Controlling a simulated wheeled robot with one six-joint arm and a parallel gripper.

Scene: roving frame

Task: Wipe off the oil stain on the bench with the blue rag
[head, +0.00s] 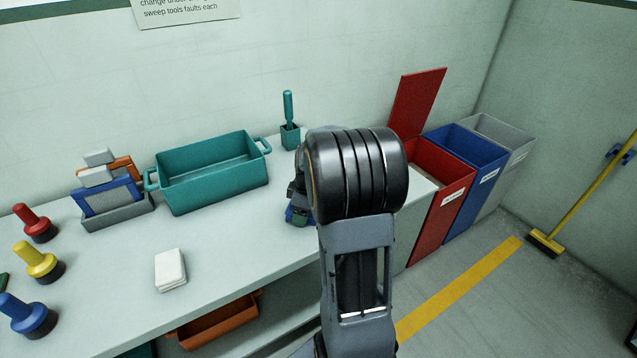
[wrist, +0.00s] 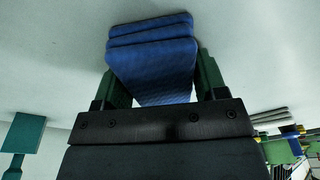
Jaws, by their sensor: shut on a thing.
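The blue rag (wrist: 152,60) is a folded, layered pad, gripped between the green fingers of my gripper (wrist: 155,75) in the wrist view. In the head view only a bit of the blue rag (head: 297,216) shows at the left of my arm, low over the right part of the pale bench (head: 225,225). Whether the rag touches the bench top I cannot tell. My arm hides most of my gripper and the bench behind it in the head view. No oil stain shows in either view.
A teal tub (head: 215,190) and a teal holder with a handled tool (head: 289,130) stand at the back. White folded cloths (head: 170,270) lie near the front. Red (head: 440,200), blue (head: 468,175) and grey bins stand right of the bench.

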